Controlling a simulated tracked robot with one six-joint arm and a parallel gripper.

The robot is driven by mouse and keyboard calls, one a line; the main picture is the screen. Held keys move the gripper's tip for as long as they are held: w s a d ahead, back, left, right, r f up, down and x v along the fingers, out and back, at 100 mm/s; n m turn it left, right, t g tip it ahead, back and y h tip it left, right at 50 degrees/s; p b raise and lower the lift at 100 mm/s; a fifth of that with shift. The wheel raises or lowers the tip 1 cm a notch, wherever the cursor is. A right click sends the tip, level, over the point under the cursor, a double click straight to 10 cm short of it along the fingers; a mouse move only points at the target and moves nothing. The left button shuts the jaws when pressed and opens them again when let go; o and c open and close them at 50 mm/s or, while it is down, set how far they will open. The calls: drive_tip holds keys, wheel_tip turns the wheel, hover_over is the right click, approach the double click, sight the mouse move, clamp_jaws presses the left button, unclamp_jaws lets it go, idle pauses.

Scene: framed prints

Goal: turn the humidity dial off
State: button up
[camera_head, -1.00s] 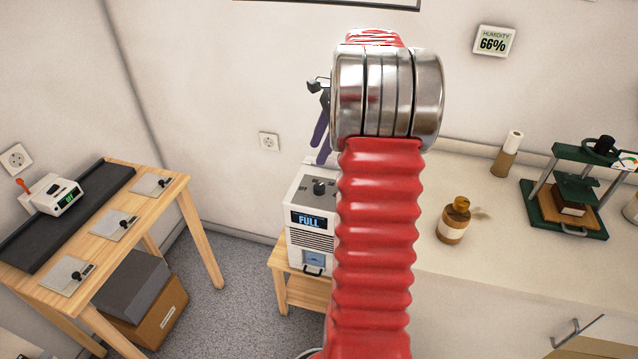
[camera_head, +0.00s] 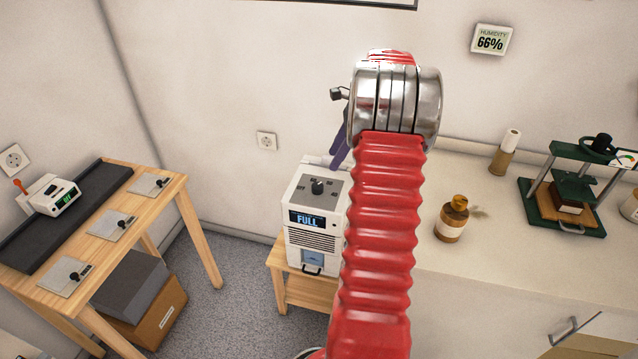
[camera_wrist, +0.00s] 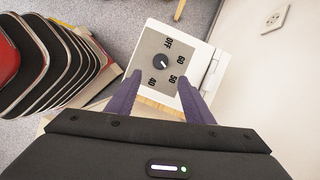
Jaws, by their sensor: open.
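The humidity dial (camera_head: 318,187) is a black knob on the grey top panel of a white machine (camera_head: 314,235) whose display reads FULL. In the wrist view the dial (camera_wrist: 161,60) sits among the marks OFF, 60, 50 and 40; its small white pointer mark is too small to read surely. My gripper (camera_wrist: 158,92) is open, its two purple fingers apart and empty, with the dial beyond and between them in the picture. In the head view my gripper (camera_head: 339,150) hangs behind my red arm, above and right of the dial, apart from it.
The machine stands on a low wooden stand (camera_head: 302,292), close to the wall and a white counter (camera_head: 480,275). A brown bottle (camera_head: 453,218) and a green press (camera_head: 575,190) stand on the counter. A wall display (camera_head: 491,40) reads humidity 66%. A wooden bench (camera_head: 150,205) is at left.

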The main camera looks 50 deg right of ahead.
sight(319, 185)
drive_tip(key=x, duration=1.2)
